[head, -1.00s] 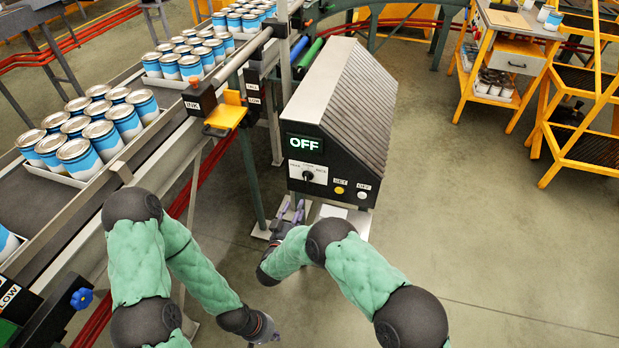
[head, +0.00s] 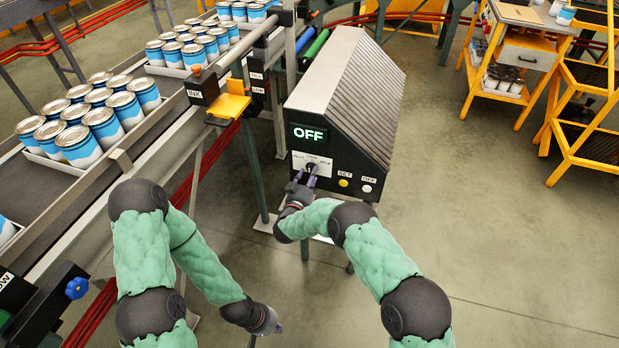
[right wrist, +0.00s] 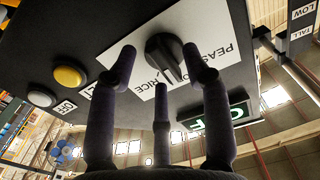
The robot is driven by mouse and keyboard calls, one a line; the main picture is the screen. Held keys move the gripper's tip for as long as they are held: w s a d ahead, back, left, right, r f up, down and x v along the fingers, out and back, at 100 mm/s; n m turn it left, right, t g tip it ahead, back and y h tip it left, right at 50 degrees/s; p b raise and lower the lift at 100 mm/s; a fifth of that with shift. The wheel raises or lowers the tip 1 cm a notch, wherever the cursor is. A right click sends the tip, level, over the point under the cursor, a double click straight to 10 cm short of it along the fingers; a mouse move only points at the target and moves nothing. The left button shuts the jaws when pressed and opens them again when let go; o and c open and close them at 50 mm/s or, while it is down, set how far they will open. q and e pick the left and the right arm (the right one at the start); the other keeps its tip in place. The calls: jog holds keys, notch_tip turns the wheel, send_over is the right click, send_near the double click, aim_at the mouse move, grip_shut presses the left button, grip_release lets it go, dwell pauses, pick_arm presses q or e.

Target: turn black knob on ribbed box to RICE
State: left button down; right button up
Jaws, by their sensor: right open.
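The ribbed box (head: 352,90) stands at the middle of the head view, its screen (head: 308,134) reading OFF. The black knob (right wrist: 164,56) sits on a white label plate (right wrist: 135,65) with PEAS and RICE readable in the right wrist view; part of the label is hidden by my fingers. My right gripper (head: 302,180) is open just in front of the knob, with fingers (right wrist: 165,75) on either side of it and a third finger below. I cannot tell whether any finger touches it. My left gripper (head: 268,328) hangs low, away from the box; its fingers are unclear.
A yellow button (head: 343,183) marked SET and a white button (head: 366,188) marked OFF sit right of the knob. A conveyor with trays of blue-and-white cans (head: 100,135) runs along the left. The floor right of the box is clear.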

jog(key=shift+w, duration=0.15)
grip_shut()
jog(key=shift+f+m+b, duration=0.2)
jog(key=shift+m+b, duration=2.9)
jog(key=shift+m, duration=1.3)
